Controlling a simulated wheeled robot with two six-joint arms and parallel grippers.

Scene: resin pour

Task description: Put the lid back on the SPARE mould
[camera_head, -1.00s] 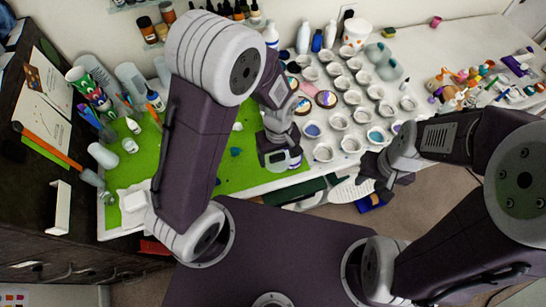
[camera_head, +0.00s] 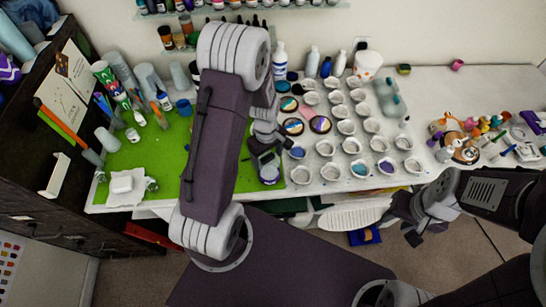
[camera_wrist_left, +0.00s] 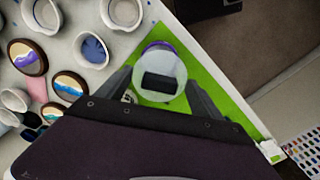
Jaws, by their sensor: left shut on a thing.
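My left gripper (camera_head: 268,172) is over the right end of the green mat, low near the table's front edge. In the left wrist view, the fingers (camera_wrist_left: 160,92) are shut on a round pale disc with a dark block on top (camera_wrist_left: 160,72), which looks like a lid. A purple rim (camera_wrist_left: 157,46) shows past the disc's far edge, perhaps a mould beneath; I cannot tell whether they touch. My right gripper (camera_head: 412,216) hangs in front of the table edge, apart from the moulds; its fingers are unclear. No SPARE label is readable.
Several white cups (camera_head: 347,127) stand in rows to the right of the green mat (camera_head: 150,150), some with coloured contents. Painted round pieces (camera_head: 320,124) lie close to my left gripper. Bottles (camera_head: 279,60) stand behind. My left arm hides part of the mat.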

